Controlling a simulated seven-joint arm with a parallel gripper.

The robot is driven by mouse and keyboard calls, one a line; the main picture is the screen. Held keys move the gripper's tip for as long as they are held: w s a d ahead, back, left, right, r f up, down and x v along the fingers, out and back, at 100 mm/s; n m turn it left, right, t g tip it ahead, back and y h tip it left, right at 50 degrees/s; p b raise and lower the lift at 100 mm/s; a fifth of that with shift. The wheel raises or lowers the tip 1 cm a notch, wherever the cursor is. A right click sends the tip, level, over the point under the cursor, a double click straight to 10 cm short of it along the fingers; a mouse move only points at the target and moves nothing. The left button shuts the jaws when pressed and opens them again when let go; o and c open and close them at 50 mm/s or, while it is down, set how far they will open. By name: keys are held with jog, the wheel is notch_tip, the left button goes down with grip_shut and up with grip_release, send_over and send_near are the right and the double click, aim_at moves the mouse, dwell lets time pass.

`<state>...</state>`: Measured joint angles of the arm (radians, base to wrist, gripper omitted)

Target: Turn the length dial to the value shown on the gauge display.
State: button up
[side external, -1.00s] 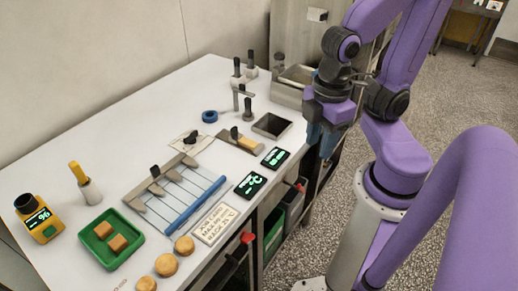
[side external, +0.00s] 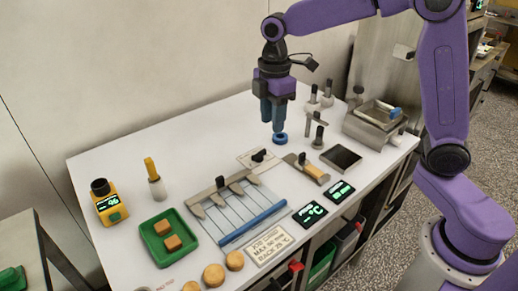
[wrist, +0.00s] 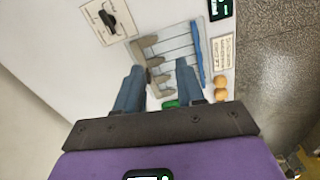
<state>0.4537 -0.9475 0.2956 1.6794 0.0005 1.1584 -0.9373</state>
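A pale square plate with a black dial knob (side external: 260,156) lies on the white table behind the wire mesh; I take it as the length dial, though its marks are too small to read. It also shows at the top of the wrist view (wrist: 110,20). A yellow gauge (side external: 107,203) with a black top stands at the table's left; its lit display seems to end in 6, but the digits are blurred. My gripper (side external: 272,124) points down above the table, behind the dial and apart from it. In the wrist view its fingers (wrist: 158,68) are apart and empty.
The wire mesh (side external: 245,205) with grey clips and a blue bar fills the middle. A green tray (side external: 153,247) holds brown pieces.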

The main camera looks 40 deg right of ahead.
jog(key=n, duration=0.2)
send_near(259, 152)
notch_tip(259, 152, down, 9)
jog(key=shift+r, duration=0.15)
dwell(0.5)
grip_shut()
